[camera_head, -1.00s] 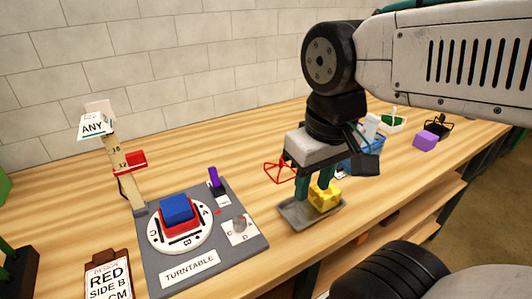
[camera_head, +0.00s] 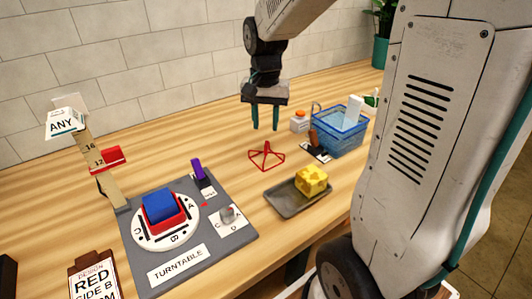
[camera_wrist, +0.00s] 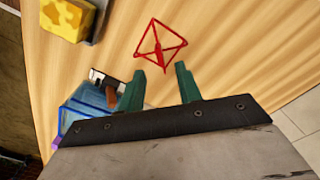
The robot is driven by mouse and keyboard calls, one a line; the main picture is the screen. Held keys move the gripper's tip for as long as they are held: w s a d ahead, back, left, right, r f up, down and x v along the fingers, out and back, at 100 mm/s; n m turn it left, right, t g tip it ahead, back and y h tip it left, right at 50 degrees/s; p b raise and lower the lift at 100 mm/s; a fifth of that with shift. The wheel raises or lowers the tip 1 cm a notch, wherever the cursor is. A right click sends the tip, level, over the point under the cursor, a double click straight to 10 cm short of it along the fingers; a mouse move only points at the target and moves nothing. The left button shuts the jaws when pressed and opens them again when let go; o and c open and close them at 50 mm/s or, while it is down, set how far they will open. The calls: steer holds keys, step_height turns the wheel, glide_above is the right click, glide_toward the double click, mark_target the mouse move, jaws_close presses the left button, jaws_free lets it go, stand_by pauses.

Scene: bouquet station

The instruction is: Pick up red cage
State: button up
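The red cage (camera_head: 266,156) is a small open wire frame on the wooden table, right of the turntable board. It also shows in the wrist view (camera_wrist: 160,46), just beyond the fingertips. My gripper (camera_head: 265,128) has green fingers pointing down above and slightly behind the cage. In the wrist view my gripper (camera_wrist: 158,70) has its fingers spread apart, with nothing between them. The gripper and the cage appear apart.
A grey tray (camera_head: 283,201) with a yellow block (camera_head: 311,179) lies in front of the cage. The turntable board (camera_head: 215,247) is at left. Table behind the cage is clear.

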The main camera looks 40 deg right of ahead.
mark_target(266, 144)
steer(key=f, duration=0.6)
steer(key=shift+w+d+f, duration=0.1)
steer(key=shift+d+f, duration=0.1)
steer(key=shift+f, duration=0.05)
jaws_close()
